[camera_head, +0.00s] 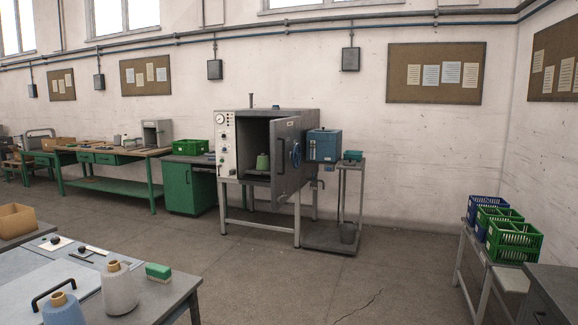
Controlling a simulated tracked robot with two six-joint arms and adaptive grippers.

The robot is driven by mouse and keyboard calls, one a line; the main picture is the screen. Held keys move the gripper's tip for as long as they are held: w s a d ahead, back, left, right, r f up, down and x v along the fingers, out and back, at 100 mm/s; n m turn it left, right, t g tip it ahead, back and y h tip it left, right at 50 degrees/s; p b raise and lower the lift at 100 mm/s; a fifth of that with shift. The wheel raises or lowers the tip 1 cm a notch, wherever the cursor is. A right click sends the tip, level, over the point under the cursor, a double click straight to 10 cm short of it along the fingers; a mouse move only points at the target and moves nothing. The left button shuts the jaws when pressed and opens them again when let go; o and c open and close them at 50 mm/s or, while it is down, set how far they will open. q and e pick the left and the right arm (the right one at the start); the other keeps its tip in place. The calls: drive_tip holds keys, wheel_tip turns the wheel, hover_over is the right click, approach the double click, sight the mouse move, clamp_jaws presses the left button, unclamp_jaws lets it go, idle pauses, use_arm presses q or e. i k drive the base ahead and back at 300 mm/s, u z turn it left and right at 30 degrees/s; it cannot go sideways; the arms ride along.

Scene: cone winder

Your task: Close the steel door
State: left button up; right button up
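The steel door (288,160) belongs to a grey oven-like cabinet (226,150) on a metal stand near the middle of the room. Neither of my grippers shows in the head view.
A table (150,290) with yarn cones and a green brush fills the near left. Crates (513,241) sit on a bench at right. The floor (330,285) before the cabinet is clear.

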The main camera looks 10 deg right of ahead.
sight(284, 132)
drive_tip(key=z, duration=0.3)
drive_tip(key=i, duration=2.1)
drive_tip(key=z, duration=0.2)
drive_tip(key=i, duration=1.4)
drive_tip(key=u, duration=0.35)
drive_tip(key=i, duration=1.45)
drive_tip(key=u, duration=0.2)
